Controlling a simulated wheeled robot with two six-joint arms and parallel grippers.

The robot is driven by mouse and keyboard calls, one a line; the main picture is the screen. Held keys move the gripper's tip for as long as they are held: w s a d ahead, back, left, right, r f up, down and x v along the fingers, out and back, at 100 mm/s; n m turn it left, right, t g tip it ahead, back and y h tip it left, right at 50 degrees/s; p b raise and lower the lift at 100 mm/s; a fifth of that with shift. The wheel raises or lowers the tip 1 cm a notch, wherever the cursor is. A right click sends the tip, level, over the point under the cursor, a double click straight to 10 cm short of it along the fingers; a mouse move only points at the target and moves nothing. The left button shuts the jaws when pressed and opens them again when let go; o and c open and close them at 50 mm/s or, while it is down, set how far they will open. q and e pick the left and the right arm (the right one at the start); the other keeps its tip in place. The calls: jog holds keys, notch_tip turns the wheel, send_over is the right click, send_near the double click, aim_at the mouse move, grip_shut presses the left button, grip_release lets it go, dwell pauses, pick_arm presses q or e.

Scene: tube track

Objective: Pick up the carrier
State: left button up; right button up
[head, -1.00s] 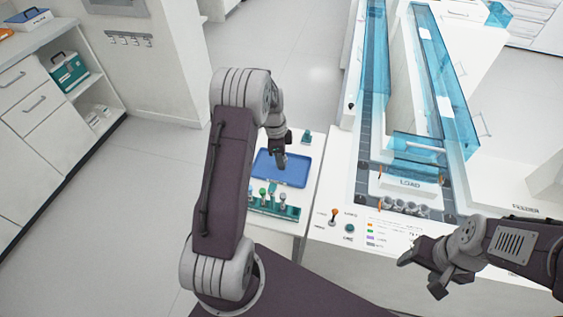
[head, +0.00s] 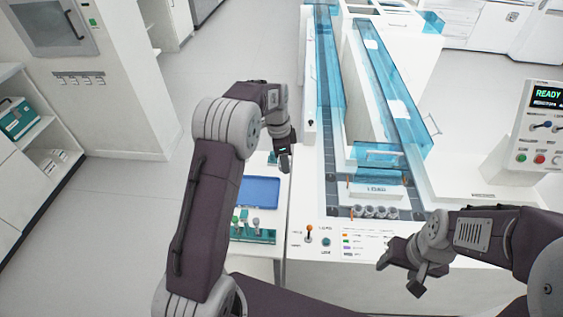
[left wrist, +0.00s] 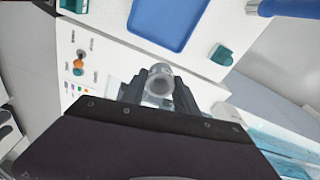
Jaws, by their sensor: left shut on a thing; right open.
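In the left wrist view, a small, clear, round cup-like carrier (left wrist: 160,84) sits between my left gripper's fingers (left wrist: 158,92), and the gripper is shut on it. In the head view, my left gripper (head: 285,163) hangs beyond the blue tray, near the line between the side table and the track bench; the carrier is too small to make out there. Several grey round carriers (head: 375,212) stand in a row in front of the block marked LOAD (head: 376,190). My right gripper (head: 401,278) is open and empty over the bench's front right part.
The blue tray (head: 258,191) and a rack with capped tubes (head: 252,236) are on the side table. An orange-topped lever (head: 309,232) and a teal button (head: 327,242) are on the bench front. Blue clear guards (head: 385,75) line the track. A READY console (head: 540,125) stands right.

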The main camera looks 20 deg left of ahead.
pick_arm(q)
notch_tip(320, 180, up, 5)
jog(key=p, duration=0.3)
jog(key=shift+f+p, duration=0.2)
jog(key=shift+p, duration=0.2)
